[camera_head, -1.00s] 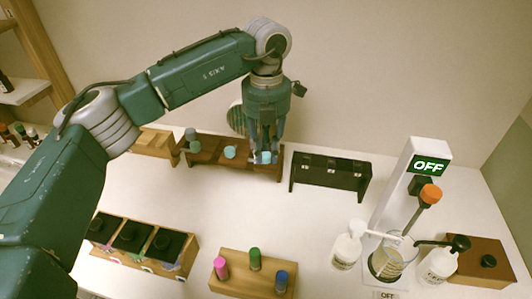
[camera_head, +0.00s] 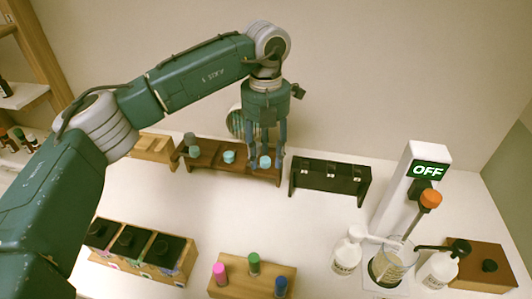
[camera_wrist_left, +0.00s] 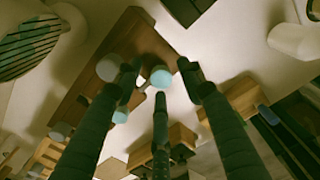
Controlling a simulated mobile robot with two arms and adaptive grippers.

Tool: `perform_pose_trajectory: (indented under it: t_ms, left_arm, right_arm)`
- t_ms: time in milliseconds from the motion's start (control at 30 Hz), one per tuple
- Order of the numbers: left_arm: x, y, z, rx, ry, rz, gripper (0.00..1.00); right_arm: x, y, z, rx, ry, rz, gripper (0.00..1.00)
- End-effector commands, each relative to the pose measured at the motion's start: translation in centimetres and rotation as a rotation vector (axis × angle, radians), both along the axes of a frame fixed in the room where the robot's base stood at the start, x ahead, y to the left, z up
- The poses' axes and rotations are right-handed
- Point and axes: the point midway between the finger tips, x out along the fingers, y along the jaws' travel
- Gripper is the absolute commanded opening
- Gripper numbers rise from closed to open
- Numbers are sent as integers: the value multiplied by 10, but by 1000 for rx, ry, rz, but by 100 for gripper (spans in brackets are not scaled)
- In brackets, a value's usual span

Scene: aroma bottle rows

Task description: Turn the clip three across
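A black rack (camera_head: 330,176) stands right of my left gripper and carries three small pale clips along its top, including a middle clip (camera_head: 331,164); their exact turn is too small to tell. My left gripper (camera_head: 267,155) is over the right end of a brown wooden rack (camera_head: 243,171). Its fingers are spread around a light-blue cap (camera_head: 265,162). In the left wrist view the fingers (camera_wrist_left: 160,95) stand apart, with the light-blue cap (camera_wrist_left: 161,77) between them, and nothing appears gripped. My right gripper is not in view.
The middle of the table is clear.

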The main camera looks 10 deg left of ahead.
Motion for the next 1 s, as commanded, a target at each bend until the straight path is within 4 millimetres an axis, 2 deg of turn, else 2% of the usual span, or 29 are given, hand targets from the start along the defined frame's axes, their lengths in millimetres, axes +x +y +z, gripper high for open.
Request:
perform_pose_trajectory:
  t_ms: [167, 400, 600, 767, 1000]
  left_arm:
    - [1, -1, 24, -1, -4, -1, 40]
    - [1, -1, 76, -1, -6, 1, 40]
    - [1, -1, 108, -1, -5, 1, 40]
    - [1, -1, 118, -2, -4, 1, 40]
    - [1, 0, 120, -2, -3, 0, 40]
  right_arm:
    - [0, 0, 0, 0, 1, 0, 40]
    - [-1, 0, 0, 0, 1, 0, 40]
    - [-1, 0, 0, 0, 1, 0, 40]
    - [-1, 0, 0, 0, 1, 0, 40]
    - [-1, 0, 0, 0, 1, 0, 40]
